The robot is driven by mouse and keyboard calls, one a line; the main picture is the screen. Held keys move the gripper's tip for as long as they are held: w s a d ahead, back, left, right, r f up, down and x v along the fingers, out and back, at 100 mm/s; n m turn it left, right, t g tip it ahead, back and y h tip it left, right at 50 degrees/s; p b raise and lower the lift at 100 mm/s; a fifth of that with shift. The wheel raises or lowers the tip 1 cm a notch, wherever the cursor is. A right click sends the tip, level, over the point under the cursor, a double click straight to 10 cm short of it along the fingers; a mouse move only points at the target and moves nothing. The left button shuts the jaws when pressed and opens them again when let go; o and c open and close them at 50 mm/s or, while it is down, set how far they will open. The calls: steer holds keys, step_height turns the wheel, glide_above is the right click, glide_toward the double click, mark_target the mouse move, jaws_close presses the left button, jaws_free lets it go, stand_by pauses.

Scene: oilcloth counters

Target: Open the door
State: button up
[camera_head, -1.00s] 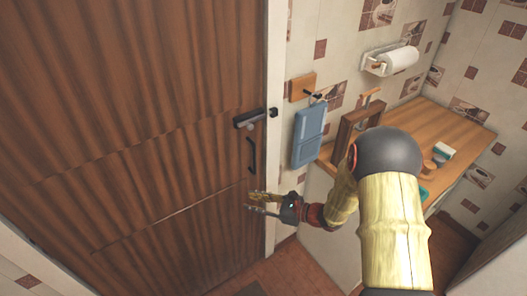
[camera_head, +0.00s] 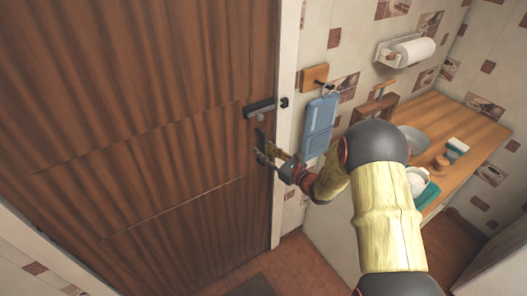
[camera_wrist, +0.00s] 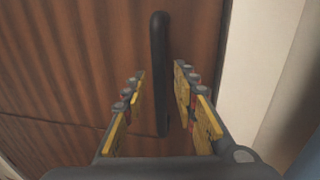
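The brown wooden door (camera_head: 150,130) fills the left of the head view and stands shut in its pale frame. A dark lock or latch fitting (camera_head: 261,107) sits near its right edge. Below it is a black vertical bar handle, mostly hidden by my gripper in the head view and clear in the wrist view (camera_wrist: 160,75). My gripper (camera_head: 264,157) is at the handle. In the wrist view my gripper (camera_wrist: 160,95) is open, with one yellow-padded finger on each side of the bar. Gaps show between the bar and both fingers.
A blue board (camera_head: 320,127) hangs from a hook on the wall right of the door frame. A wooden counter (camera_head: 465,125) on the right holds several small items. A paper towel roll (camera_head: 412,50) is mounted above it. The floor before the door has a dark mat (camera_head: 250,287).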

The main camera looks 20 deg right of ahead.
steer(key=shift+w+a, duration=0.1)
steer(key=shift+w, duration=0.05)
steer(key=shift+c, duration=0.7)
jaws_close()
